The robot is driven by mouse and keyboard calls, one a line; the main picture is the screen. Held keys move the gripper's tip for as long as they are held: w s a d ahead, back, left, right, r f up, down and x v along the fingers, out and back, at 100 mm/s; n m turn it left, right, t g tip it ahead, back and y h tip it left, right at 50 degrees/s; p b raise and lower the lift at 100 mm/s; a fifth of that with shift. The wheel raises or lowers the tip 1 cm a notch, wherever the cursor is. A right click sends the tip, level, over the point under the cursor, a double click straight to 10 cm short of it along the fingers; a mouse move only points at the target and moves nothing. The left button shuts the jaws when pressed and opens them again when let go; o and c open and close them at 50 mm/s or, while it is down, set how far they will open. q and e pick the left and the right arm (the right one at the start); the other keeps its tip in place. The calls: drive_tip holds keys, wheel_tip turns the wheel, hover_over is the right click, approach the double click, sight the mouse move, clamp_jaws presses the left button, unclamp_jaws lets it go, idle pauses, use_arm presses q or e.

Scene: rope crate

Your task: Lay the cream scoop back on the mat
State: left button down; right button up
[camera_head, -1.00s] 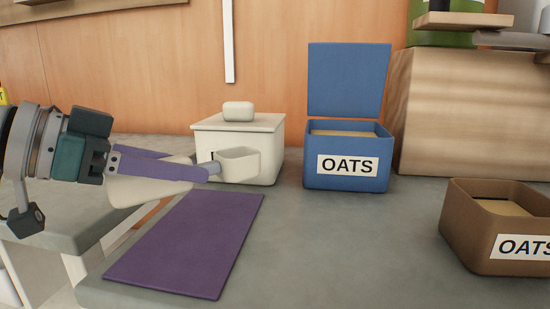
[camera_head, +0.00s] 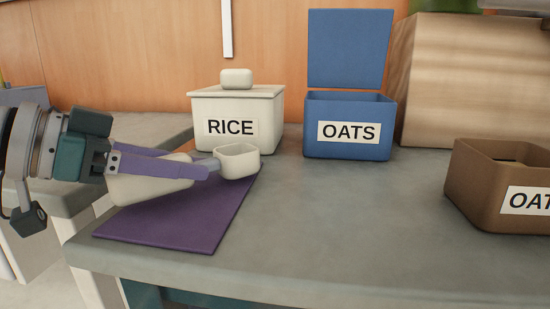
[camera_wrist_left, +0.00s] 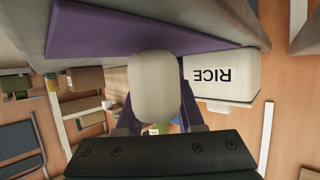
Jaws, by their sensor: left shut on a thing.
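The cream scoop (camera_head: 239,161) is in my left gripper (camera_head: 207,168), whose purple fingers are shut on its handle. The scoop's cup points right and its open top faces up. In the head view the scoop and fingers overlap the purple mat (camera_head: 190,225), with the cup near the mat's far right corner. They look to be above the mat; the exact gap is hard to tell. In the left wrist view the scoop's cream end (camera_wrist_left: 155,85) shows between the fingers, with the mat (camera_wrist_left: 110,32) beyond it. My right gripper is not in view.
A cream lidded RICE box (camera_head: 236,115) stands behind the mat. A blue OATS box (camera_head: 347,135) with its lid up stands right of it. A brown OATS bin (camera_head: 480,195) is at the far right. The grey counter (camera_head: 340,230) between is clear.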

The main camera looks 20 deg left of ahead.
use_arm(q)
drive_tip(key=shift+f+b, duration=0.4)
drive_tip(key=shift+f, duration=0.1)
drive_tip(key=shift+c, duration=2.2)
unclamp_jaws()
drive_tip(key=p+v, duration=0.2)
drive_tip(key=v, duration=0.8)
